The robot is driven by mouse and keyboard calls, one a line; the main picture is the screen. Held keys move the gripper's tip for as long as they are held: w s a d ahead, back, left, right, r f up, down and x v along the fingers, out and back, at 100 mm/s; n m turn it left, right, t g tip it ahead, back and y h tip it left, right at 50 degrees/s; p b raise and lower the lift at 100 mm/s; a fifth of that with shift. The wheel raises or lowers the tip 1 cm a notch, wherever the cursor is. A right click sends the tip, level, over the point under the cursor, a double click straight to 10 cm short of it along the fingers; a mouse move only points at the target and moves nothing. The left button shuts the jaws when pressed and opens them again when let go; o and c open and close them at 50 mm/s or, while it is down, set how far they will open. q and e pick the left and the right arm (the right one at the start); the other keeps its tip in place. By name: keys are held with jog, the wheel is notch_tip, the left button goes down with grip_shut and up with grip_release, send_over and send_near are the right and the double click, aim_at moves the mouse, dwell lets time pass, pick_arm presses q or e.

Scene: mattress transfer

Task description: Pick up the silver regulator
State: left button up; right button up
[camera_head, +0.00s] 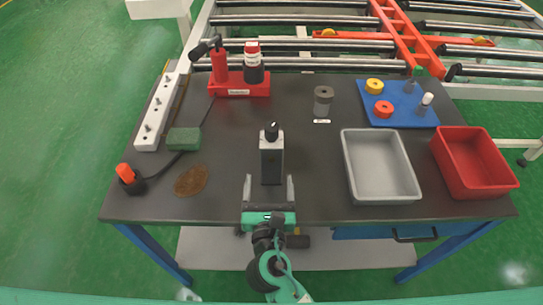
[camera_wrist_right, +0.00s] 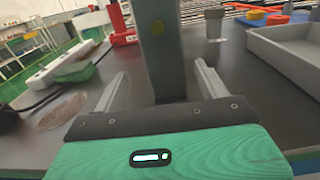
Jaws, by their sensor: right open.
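The silver regulator (camera_head: 271,160) is a grey upright box with a black knob on top, standing near the middle of the dark table. In the right wrist view its grey body (camera_wrist_right: 160,50) rises straight ahead, between the two fingers, with its top cut off. My right gripper (camera_head: 269,183) is open at the front of the regulator, its fingers apart on either side of the lower part. It also shows in the right wrist view (camera_wrist_right: 160,88). I cannot tell whether either finger touches the regulator. My left gripper is not in view.
A grey tray (camera_head: 413,198) and a red bin (camera_head: 478,188) stand to the right. A blue mat (camera_head: 397,119) with small parts lies behind them. At left are a white strip (camera_head: 150,138), a green block (camera_head: 184,139) and an orange-topped item (camera_head: 126,173). A grey cylinder (camera_head: 323,103) stands behind right.

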aim_at(272, 170)
jog(key=shift+w, duration=0.9)
jog(key=shift+w+d+r+p, duration=0.15)
jog(key=shift+w+p, duration=0.1)
jog(key=shift+w, duration=1.1)
jog(key=shift+w+d+p, duration=0.15)
jog(key=shift+w+p, duration=0.05)
jog(key=shift+w, duration=1.1)
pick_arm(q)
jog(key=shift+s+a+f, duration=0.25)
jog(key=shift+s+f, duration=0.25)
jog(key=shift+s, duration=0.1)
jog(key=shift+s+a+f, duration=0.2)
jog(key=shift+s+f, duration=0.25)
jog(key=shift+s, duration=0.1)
pick_arm(e)
jog(key=shift+r, duration=0.1)
grip_shut()
